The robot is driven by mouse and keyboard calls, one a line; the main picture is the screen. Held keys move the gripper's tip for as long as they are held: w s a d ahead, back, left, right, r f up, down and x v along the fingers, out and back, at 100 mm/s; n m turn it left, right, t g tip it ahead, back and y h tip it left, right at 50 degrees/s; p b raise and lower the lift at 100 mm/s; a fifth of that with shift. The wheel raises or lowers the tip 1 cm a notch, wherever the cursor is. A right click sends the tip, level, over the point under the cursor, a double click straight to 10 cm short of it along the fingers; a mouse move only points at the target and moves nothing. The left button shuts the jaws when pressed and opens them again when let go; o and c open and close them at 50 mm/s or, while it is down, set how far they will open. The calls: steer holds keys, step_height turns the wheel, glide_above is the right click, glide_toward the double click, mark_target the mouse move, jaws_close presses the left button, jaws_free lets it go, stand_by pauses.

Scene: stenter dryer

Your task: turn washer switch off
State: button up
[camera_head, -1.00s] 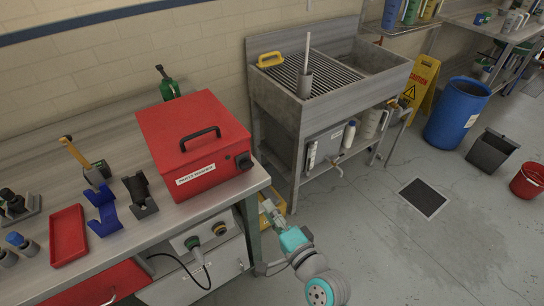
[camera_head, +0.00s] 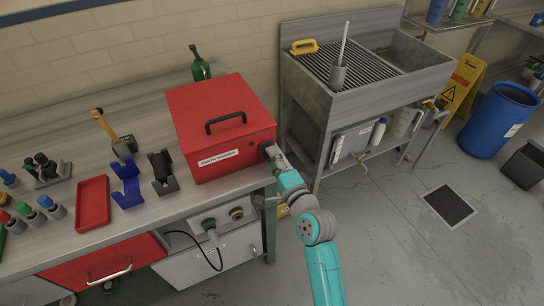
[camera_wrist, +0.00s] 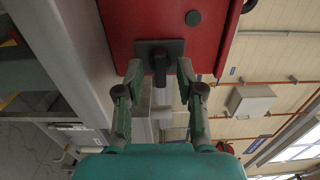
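The red parts washer (camera_head: 220,105) sits on the bench, with a white label and black lid handle. It also shows in the wrist view (camera_wrist: 120,30). Its black switch (camera_wrist: 160,66) shows in the wrist view as a knob on a square plate. My gripper (camera_wrist: 159,72) is open, with one fingertip on each side of the knob; I see no clear contact. In the head view my gripper (camera_head: 271,153) is at the right end of the washer's front face and hides most of the switch.
A blue holder (camera_head: 127,190), a black holder (camera_head: 163,175) and a red tray (camera_head: 93,203) lie left on the bench. A metal sink (camera_head: 360,105) is at right. The floor in front of it is mostly clear.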

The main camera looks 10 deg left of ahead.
steer(key=shift+w+a, duration=0.3)
steer(key=shift+w, duration=0.1)
jaws_close()
